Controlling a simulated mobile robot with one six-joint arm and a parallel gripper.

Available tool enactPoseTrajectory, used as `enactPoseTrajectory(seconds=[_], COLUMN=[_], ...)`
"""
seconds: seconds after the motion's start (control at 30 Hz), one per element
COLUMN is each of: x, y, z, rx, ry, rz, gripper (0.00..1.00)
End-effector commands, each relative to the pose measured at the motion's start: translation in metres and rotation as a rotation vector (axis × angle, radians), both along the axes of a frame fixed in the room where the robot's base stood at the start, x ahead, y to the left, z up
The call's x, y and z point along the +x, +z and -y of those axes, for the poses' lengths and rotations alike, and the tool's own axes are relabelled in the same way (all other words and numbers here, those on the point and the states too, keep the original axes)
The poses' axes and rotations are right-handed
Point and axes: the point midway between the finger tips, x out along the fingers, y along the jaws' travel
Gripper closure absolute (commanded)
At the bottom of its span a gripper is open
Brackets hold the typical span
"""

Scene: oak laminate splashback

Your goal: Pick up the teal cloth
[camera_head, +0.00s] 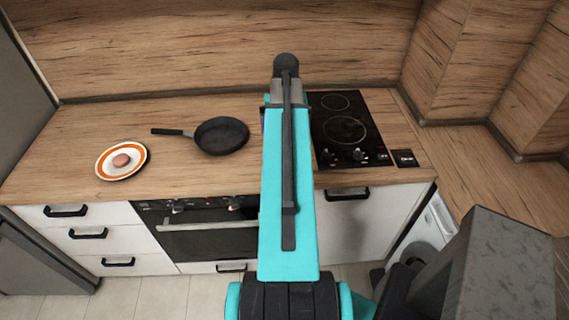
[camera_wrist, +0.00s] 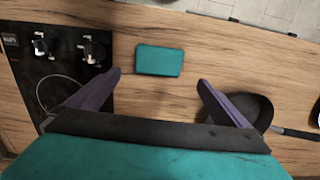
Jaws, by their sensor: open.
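The teal cloth (camera_wrist: 160,61) shows in the wrist view as a small flat rectangle on the wooden worktop, near the counter's front edge. It lies between the hob and the pan. In the head view I cannot see it; my arm covers that part of the counter. My gripper (camera_wrist: 158,88) is open and empty in the wrist view, its two dark purple fingers spread wide. In the picture the cloth lies beyond the fingertips, about midway between them, and nothing touches it.
A black hob (camera_head: 345,128) with knobs lies right of my arm. A dark frying pan (camera_head: 221,136) stands left of it, also near my right finger in the wrist view (camera_wrist: 250,108). A wooden splashback (camera_head: 200,45) rises behind.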

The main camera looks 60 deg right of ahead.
Motion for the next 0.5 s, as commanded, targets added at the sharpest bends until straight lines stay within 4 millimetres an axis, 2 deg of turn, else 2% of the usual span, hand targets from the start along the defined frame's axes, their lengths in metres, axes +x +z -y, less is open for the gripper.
enactPoseTrajectory(seconds=[0.1, 0.5], x=[0.0, 0.001], y=[-0.016, -0.049], z=[0.0, 0.0], rx=[0.0, 0.0], ry=[0.0, 0.001], rz=[0.0, 0.0], gripper=[0.0, 0.0])
